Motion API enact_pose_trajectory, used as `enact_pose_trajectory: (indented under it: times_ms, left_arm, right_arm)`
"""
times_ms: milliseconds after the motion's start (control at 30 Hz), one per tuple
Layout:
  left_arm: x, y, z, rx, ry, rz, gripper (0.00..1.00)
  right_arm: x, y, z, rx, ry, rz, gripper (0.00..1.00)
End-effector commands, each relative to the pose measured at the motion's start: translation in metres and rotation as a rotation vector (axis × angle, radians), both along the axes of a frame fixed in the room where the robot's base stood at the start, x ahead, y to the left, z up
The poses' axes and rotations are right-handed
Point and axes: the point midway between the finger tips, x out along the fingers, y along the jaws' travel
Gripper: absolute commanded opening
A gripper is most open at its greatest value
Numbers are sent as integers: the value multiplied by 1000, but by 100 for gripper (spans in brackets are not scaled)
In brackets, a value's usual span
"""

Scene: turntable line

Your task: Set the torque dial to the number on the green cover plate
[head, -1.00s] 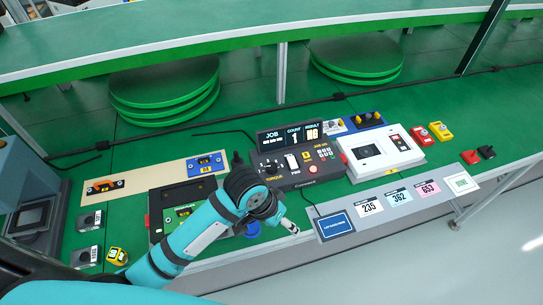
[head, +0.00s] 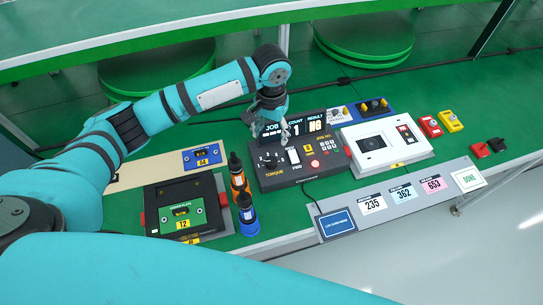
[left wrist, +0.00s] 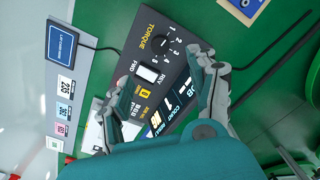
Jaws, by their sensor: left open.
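The torque dial (head: 268,160) is a dark knob on the black control box (head: 290,178). In the left wrist view the dial (left wrist: 160,44) has white numbers around it; its exact pointer setting is too small to tell. The green cover plate (head: 182,214) lies in a black fixture at the left front, and its yellow label appears to read 12. My left gripper (head: 266,126) is open and empty above the control box's display, close to the dial. Its two fingers (left wrist: 165,75) stand apart in the left wrist view. My right gripper is out of view.
Two screwdriver-like tools, orange (head: 238,180) and blue (head: 247,214), stand between fixture and box. A white device (head: 386,148) is right of the box. A grey strip with number cards (head: 402,210) runs along the front. A blue plate (head: 202,159) lies behind the fixture.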

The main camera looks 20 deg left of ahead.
Motion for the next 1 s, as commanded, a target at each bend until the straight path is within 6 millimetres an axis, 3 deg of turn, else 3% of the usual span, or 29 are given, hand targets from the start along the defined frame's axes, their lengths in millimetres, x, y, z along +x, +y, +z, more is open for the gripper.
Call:
enact_pose_trajectory:
  times_ms: [300,533,733,1000]
  left_arm:
    - [-1,0,-71,1,3,1,60]
    - [-1,0,-114,0,1,0,60]
    - [0,0,-133,0,-1,-1,60]
    - [0,-1,-137,-1,-2,-2,60]
  right_arm:
    - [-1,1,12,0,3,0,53]
    - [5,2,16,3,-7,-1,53]
    - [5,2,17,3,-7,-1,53]
    - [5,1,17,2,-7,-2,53]
